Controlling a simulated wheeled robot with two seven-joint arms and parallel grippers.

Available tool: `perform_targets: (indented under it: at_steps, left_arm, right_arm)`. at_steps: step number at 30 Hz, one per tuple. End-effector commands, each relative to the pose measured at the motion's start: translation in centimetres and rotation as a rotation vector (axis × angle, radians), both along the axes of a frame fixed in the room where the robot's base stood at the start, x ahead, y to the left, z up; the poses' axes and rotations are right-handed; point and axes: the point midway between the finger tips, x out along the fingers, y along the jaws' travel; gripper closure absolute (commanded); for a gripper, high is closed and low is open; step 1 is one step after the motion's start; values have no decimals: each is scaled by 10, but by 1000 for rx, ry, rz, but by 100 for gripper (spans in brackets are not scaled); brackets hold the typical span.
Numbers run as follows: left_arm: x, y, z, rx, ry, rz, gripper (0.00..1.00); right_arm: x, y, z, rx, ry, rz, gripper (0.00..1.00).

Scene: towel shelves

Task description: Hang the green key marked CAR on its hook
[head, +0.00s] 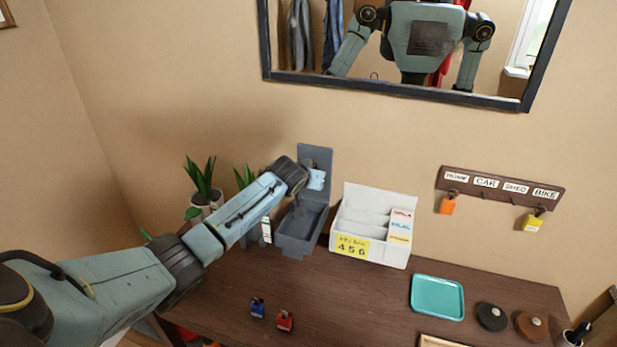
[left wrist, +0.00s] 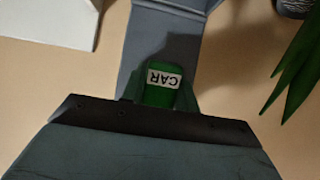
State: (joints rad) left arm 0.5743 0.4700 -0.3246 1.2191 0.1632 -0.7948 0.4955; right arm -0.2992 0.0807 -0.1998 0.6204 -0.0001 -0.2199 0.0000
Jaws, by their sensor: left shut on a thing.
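The green key tag marked CAR (left wrist: 161,90) is held between the fingers of my left gripper (left wrist: 165,98), its label upside down in the left wrist view. In the head view my left gripper (head: 316,179) is in front of the grey wall box, and the key is hidden there. The key rack (head: 500,189) is on the wall at the right, well away from the gripper. Its CAR label (head: 485,182) is second from the left, and no tag hangs below it. My right gripper is not in view.
An orange tag (head: 447,206) hangs under the first label and a yellow one (head: 533,223) under BIKE. A grey open box (head: 302,225), a white letter holder (head: 371,228) and plants (head: 202,185) are near my left arm. Blue (head: 257,307) and red (head: 285,320) tags lie on the table.

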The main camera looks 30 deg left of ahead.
Motion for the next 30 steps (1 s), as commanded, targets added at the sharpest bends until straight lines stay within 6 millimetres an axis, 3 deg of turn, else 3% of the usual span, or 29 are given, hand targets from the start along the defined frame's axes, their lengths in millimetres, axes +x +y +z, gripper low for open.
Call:
perform_targets:
  at_steps: [4,5,10,17,30]
  left_arm:
    - [4,2,7,3,-21,0,92]
    - [4,2,7,3,-21,0,66]
    - [3,2,7,3,-21,1,44]
    - [-6,-4,15,-2,-23,-5,44]
    - [-64,-14,47,1,-15,0,44]
  right_arm:
    - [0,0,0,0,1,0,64]
    - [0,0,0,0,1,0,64]
    - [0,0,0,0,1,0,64]
    - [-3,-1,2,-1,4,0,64]
    - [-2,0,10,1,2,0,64]
